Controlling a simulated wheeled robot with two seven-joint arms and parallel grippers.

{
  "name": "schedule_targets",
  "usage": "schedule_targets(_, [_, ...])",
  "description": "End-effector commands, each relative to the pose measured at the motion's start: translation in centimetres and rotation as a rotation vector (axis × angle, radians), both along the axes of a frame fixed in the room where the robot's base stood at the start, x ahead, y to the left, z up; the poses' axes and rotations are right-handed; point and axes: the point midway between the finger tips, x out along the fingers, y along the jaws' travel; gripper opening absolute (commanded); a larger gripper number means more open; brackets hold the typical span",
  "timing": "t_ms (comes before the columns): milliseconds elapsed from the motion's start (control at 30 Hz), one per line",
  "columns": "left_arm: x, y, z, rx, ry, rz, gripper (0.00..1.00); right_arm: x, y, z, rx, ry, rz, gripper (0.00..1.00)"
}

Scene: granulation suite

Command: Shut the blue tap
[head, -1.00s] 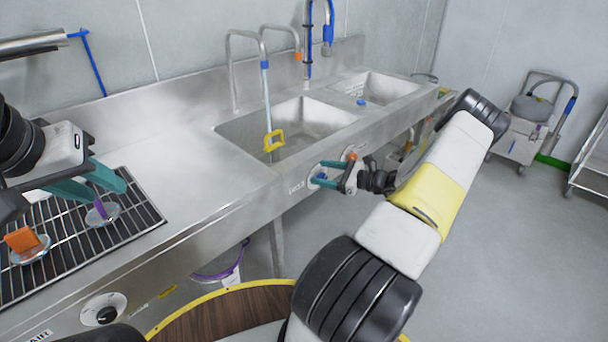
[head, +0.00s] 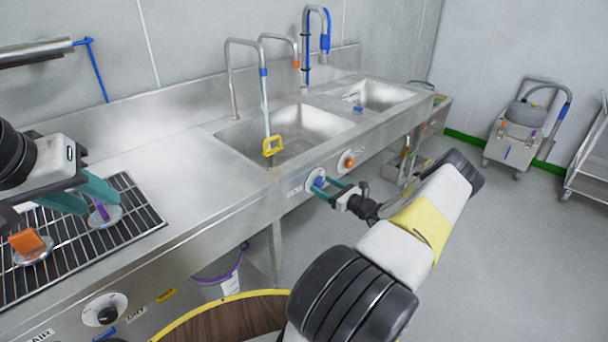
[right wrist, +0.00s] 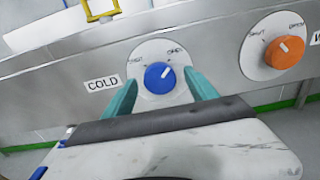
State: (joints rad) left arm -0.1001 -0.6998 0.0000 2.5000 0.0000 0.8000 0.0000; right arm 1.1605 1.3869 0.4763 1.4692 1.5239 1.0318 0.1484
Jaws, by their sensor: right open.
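The blue tap (right wrist: 160,78) is a round blue knob on a white dial plate on the sink's front panel, beside a COLD label. Its white pointer mark aims up and to the right, towards the OPEN side. In the head view the blue tap (head: 319,182) is partly behind my right gripper (head: 328,188). My right gripper (right wrist: 162,95) is open, with one teal finger on each side of the knob. I cannot tell whether the fingers touch it. My left gripper (head: 85,195) is over the rack at the left, near a purple-handled item (head: 103,212); its jaw gap is unclear.
An orange tap (right wrist: 284,52) sits to the right on the same panel. The sink basin (head: 235,135) holds a yellow item (head: 272,146) below the faucet. An orange item (head: 26,241) is on the rack (head: 140,205). A cart (head: 512,148) stands at the far right.

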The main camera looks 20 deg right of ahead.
Motion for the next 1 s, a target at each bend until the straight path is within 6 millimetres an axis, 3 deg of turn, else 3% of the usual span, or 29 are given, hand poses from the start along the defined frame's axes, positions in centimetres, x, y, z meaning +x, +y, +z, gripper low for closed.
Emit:
schedule_targets(267, [-0.01,0.0,0.01,0.0,0.0,0.0,0.36,0.17,0.09,0.02,0.0,0.0,0.001,0.65])
schedule_targets(567, [-0.01,0.0,0.01,0.0,0.0,0.0,0.36,0.15,0.08,0.03,-0.001,0.0,0.001,0.06])
schedule_targets(1000, [-0.01,0.0,0.01,0.0,0.0,0.0,0.36,0.13,0.06,0.04,-0.093,-0.039,0.001,0.04])
